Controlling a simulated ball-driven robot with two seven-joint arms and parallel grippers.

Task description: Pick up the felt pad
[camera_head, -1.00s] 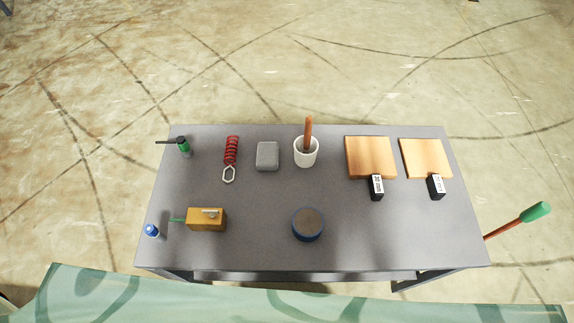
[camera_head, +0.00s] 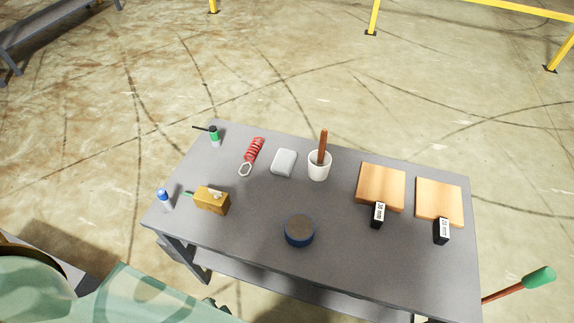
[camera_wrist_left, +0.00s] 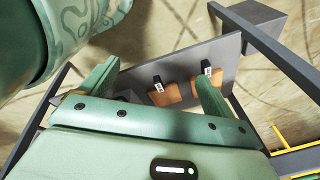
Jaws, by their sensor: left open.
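A small grey pad with rounded corners (camera_head: 284,162), which I take to be the felt pad, lies flat on the grey table (camera_head: 260,215). It sits between a red coil with a metal ring and a white cup. Nothing touches it. My left gripper (camera_wrist_left: 158,85) shows in the left wrist view with its two green fingers wide apart and nothing between them. Beyond the fingers are wooden boards and black blocks; the pad is not seen in that view. In the head view, green parts of mine fill the lower left. My right gripper is not in view.
A white cup with a brown handle (camera_head: 319,166) stands right of the pad, the red coil (camera_head: 252,156) left. A yellow block (camera_head: 211,200), blue round tin (camera_head: 299,231) and wooden boards (camera_head: 381,187) are also on the table. Bare tabletop lies in front of the pad.

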